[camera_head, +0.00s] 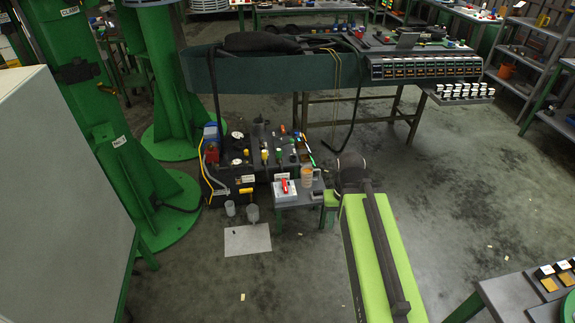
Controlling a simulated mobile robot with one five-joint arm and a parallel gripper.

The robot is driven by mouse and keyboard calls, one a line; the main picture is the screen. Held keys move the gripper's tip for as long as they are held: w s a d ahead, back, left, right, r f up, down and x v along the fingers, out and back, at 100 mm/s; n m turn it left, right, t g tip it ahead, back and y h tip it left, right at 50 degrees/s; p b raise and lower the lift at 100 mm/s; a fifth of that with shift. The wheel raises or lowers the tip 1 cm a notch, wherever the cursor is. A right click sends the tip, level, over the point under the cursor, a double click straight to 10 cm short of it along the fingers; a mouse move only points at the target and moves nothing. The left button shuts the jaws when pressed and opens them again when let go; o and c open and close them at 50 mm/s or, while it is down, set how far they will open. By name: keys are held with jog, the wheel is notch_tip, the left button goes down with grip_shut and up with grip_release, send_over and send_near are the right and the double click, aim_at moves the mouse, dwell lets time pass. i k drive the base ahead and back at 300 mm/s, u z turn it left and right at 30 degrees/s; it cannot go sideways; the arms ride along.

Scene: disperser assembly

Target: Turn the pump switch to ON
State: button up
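A small white box (285,190) with a red lever or switch (284,186) on top sits on a low grey table (300,200) near the middle of the picture. It looks like the pump switch, but its ON and OFF marks are too small to read. An orange-tinted cylinder (307,176) stands just behind it to the right. A lime-green body with a dark bar along it, which looks like mine, reaches from the bottom edge to just right of this table. My gripper's fingertips cannot be made out.
Black equipment (240,175) with coloured parts and yellow tubing stands behind and left of the low table. Two grey cups (252,214) stand on the floor by a pale sheet (247,240). A long workbench (420,68) is behind. Open floor lies at right.

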aim_at(285, 188)
jog(key=u, duration=0.25)
jog(key=i, duration=2.45)
jog(key=u, duration=0.05)
